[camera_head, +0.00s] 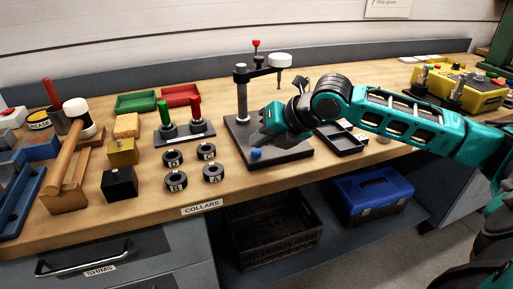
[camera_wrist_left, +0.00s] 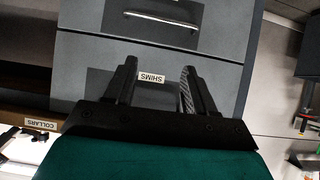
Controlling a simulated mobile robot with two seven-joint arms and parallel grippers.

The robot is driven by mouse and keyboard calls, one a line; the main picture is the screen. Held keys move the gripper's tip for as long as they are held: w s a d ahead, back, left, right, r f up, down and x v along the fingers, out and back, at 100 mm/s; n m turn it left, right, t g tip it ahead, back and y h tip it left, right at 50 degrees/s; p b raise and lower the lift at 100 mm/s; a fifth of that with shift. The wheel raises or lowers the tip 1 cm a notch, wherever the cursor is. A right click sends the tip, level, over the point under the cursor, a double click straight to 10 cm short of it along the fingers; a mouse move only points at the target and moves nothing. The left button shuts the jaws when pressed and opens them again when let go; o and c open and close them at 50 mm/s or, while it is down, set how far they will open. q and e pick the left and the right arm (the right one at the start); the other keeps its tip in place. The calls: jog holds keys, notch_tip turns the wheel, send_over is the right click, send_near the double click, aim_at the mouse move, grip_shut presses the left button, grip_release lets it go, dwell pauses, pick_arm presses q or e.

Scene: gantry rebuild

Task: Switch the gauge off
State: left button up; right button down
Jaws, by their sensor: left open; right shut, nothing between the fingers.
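The gauge stand has a dark flat base (camera_head: 285,157) on the wooden bench, a grey upright post (camera_head: 242,100) and an arm with a round white-topped gauge head (camera_head: 280,60). A red knob (camera_head: 256,43) stands up from the arm. A blue round knob (camera_head: 256,153) is at the base's front left. My right gripper (camera_head: 264,136) is shut and empty, low over the base, just above and behind the blue knob; I cannot tell whether they touch. My left gripper (camera_wrist_left: 158,82) is open and empty, in front of the grey drawers in the left wrist view.
Several black collars (camera_head: 173,158) lie left of the base. Behind them is a holder with green and red pegs (camera_head: 196,112). A black tray (camera_head: 340,138) is right of the base. A mallet (camera_head: 70,150) and blocks fill the left end. A yellow box (camera_head: 475,92) stands far right.

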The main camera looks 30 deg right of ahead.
aim_at(261, 152)
pick_arm(q)
jog(key=shift+a, duration=0.1)
pick_arm(e)
notch_tip(261, 152, up, 3)
jog(key=p, duration=0.4)
jog(key=shift+r, duration=0.2)
jog(key=shift+r+p, duration=0.3)
jog(key=shift+p, duration=0.3)
notch_tip(261, 152, up, 2)
jog(key=p, duration=0.3)
jog(key=shift+r, duration=0.1)
pick_arm(q)
jog(key=shift+y, duration=0.3)
jog(key=r, duration=0.2)
jog(key=a+r, duration=0.1)
jog(key=s+r, duration=0.1)
jog(key=r, duration=0.1)
jog(key=shift+a+r, duration=0.3)
jog(key=shift+a, duration=0.05)
jog(key=shift+w, duration=0.1)
jog(key=shift+f, duration=0.1)
pick_arm(e)
jog(key=shift+s, duration=0.1)
